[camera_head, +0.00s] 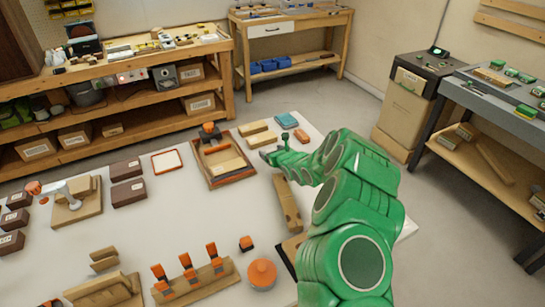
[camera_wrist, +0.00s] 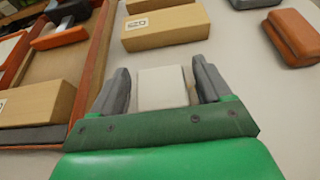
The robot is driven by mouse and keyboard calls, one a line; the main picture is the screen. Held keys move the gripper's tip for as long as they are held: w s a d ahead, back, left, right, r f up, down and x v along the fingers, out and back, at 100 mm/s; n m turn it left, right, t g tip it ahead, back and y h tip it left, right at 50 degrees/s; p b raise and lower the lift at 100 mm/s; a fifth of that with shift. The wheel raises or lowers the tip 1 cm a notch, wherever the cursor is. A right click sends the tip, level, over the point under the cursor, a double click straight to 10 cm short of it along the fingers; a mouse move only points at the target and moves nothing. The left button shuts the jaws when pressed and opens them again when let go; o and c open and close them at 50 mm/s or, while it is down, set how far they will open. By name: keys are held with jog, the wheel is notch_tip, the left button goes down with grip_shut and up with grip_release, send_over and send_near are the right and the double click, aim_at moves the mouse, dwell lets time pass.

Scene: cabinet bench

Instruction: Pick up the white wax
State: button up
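The white wax (camera_wrist: 163,87) is a pale block on the white table, seen in the wrist view between the fingers of my gripper (camera_wrist: 163,80). My gripper is open, with one grey finger on each side of the block and a visible gap on both sides. The block's near end is hidden behind the green gripper body. In the head view my gripper (camera_head: 270,153) is low over the table, right of the wooden tray; I cannot make out the wax there.
A red-edged wooden tray (camera_head: 230,178) with a tan block (camera_wrist: 40,103) lies close on the left. Tan blocks (camera_wrist: 165,27) lie just beyond the wax. A rounded orange block (camera_wrist: 295,35) is to the right. A long wooden piece (camera_head: 287,203) lies near my arm.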

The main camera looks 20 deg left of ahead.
jog(key=c, duration=0.9)
jog(key=shift+r, duration=0.15)
notch_tip(320, 180, up, 4)
jog(key=shift+s+f, duration=0.1)
jog(key=shift+f, duration=0.15)
jog(key=shift+s+d+r, duration=1.1)
jog(key=shift+s+r, duration=0.45)
jog(key=shift+s, duration=0.5)
jog(key=shift+s+d+r, duration=1.1)
jog(key=shift+s+r, duration=0.4)
jog(key=shift+s, duration=0.5)
jog(key=shift+s+d+r, duration=1.1)
jog(key=shift+s+r, duration=0.45)
jog(key=shift+s, duration=0.5)
